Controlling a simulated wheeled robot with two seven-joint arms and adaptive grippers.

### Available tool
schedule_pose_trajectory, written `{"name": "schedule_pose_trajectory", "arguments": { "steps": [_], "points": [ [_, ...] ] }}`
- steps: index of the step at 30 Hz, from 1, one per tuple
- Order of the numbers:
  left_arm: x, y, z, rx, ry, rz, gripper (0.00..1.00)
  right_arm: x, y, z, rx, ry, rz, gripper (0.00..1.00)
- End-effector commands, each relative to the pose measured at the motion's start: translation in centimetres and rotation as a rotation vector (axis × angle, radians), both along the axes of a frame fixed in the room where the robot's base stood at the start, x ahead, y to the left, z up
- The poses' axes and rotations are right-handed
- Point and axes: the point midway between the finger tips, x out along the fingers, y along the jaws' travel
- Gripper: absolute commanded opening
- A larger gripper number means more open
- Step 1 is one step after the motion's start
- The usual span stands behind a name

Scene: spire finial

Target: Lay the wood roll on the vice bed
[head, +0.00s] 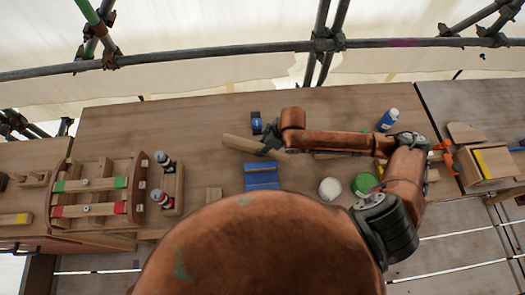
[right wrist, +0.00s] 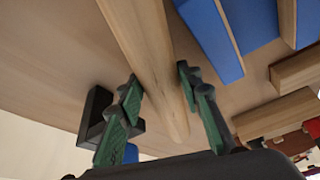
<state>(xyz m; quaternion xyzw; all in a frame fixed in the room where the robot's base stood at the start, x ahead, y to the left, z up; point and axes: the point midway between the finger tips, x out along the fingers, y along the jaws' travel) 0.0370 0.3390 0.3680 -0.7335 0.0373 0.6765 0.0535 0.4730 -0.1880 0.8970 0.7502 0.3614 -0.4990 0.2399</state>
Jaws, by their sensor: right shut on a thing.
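The wood roll (head: 238,143) is a long pale wooden bar. My right gripper (head: 268,142) is shut on it, and one end sticks out to the left in the head view. In the right wrist view the roll (right wrist: 150,65) runs between the two green-padded fingers of the gripper (right wrist: 160,100). A blue blocky fixture (head: 262,175), which looks like the vice bed, lies just below the gripper in the head view. Its blue parts (right wrist: 210,35) show to the right of the roll in the right wrist view. I cannot tell the roll's height above the table. My left gripper is out of view.
A small black and blue block (head: 256,122) is close to the right gripper. A wooden rack with green and red strips (head: 92,185) stands at the left. A white ball (head: 330,188), a green disc (head: 365,183) and a blue bottle (head: 388,120) are at the right. The upper-left table (head: 150,125) is clear.

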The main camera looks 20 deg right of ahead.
Motion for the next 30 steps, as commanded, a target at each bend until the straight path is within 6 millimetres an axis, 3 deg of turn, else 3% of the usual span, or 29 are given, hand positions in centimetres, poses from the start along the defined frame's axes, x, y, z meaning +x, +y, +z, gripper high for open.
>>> {"name": "schedule_pose_trajectory", "arguments": {
  "steps": [11, 22, 23, 25, 30],
  "points": [
    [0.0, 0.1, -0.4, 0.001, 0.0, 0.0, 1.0, 0.0, 0.0, -3.9, 0.001, -0.001, 0.0, 0.01],
    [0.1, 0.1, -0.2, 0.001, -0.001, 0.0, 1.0, 0.0, 0.0, -4.2, 0.001, -0.002, 0.001, 0.01],
    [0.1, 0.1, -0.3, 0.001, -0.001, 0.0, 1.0, 0.0, 0.0, -4.2, 0.0, -0.002, 0.001, 0.35],
    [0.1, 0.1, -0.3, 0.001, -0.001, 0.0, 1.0, 0.0, 0.0, -4.2, 0.001, -0.001, 0.001, 0.4],
    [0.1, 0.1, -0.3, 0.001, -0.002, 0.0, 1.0, 0.0, 0.0, -4.2, 0.0, 0.0, 0.001, 0.4]
  ]
}}
